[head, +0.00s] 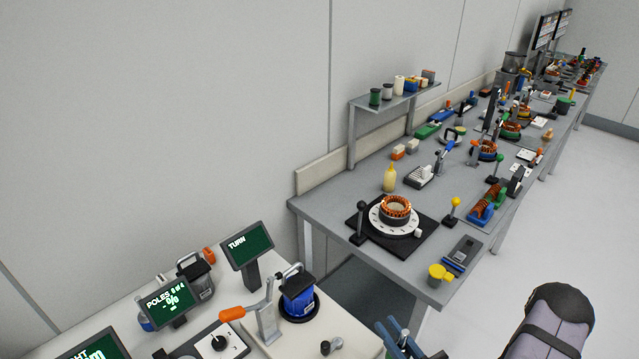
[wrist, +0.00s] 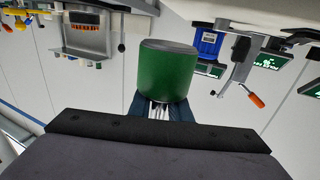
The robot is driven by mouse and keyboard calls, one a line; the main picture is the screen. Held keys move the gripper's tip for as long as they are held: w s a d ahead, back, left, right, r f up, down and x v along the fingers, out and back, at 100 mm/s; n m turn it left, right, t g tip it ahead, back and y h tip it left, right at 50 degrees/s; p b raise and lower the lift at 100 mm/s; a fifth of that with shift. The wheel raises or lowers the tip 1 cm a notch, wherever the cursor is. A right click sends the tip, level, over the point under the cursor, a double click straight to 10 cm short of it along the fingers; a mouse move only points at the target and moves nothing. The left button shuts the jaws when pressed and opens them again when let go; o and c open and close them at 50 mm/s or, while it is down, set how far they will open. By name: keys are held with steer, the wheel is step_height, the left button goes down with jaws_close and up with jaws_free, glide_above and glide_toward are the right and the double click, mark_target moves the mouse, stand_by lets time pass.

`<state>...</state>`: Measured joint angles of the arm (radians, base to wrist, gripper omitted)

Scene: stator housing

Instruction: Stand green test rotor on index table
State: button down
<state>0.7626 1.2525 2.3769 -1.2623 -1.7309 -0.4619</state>
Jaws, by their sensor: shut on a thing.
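The green test rotor (wrist: 166,72) is a plain green cylinder with a grey end face. My gripper (wrist: 160,108) is shut on it in the wrist view, with dark blue fingers at its near end. In the head view only blue parts of my gripper (head: 400,342) show at the bottom edge, and I cannot make out the rotor there. A round white dial plate (head: 378,221), which looks like the index table, sits on a black base on the far bench. A copper-wound stator ring (head: 396,207) sits on it. The held rotor is well apart from it.
The near bench (head: 110,318) holds a blue housing (head: 298,301), an orange-handled clamp (head: 266,322) and display screens (head: 247,246). On the far bench, a black-knobbed post (head: 360,222), a yellow bottle (head: 389,179) and a yellow-knobbed lever (head: 453,209) surround the dial.

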steer(key=shift+a+f+n+y, duration=0.1)
steer(key=shift+a+n+y, duration=0.2)
steer(key=shift+a+y, duration=0.3)
steer(key=shift+a, duration=0.15)
